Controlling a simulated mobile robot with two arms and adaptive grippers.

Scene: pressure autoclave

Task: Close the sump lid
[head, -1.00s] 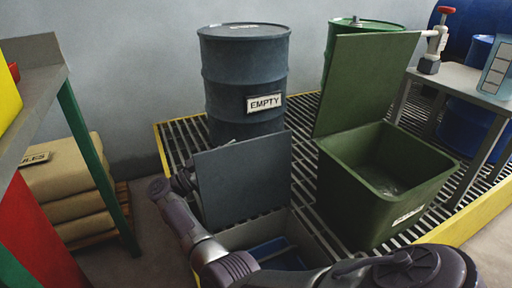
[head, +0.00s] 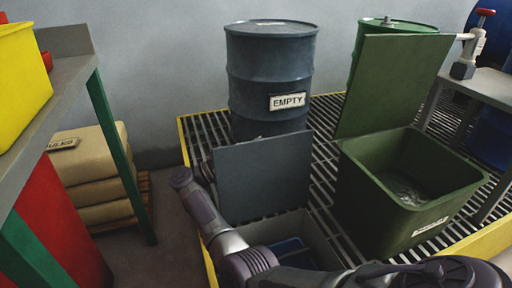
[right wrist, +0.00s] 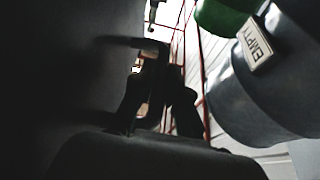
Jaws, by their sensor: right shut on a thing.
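The sump lid (head: 262,175) is a flat dark grey panel. It stands steeply raised at the back of the open sump (head: 320,235), a grey box set in the grating with something blue inside. My right arm reaches in from the bottom right and bends around the lid's left side. In the right wrist view my right gripper (right wrist: 158,105) is shut on a dark handle (right wrist: 150,72) that stands out from the dark lid face (right wrist: 65,80). In the head view the lid mostly hides this gripper. My left gripper is not in view.
A grey EMPTY drum (head: 270,70) stands close behind the lid. A green bin (head: 400,205) with its lid raised stands to the right. A shelf (head: 60,85) with a yellow container (head: 22,70) and stacked sacks (head: 95,175) are on the left. Bare grating shows between.

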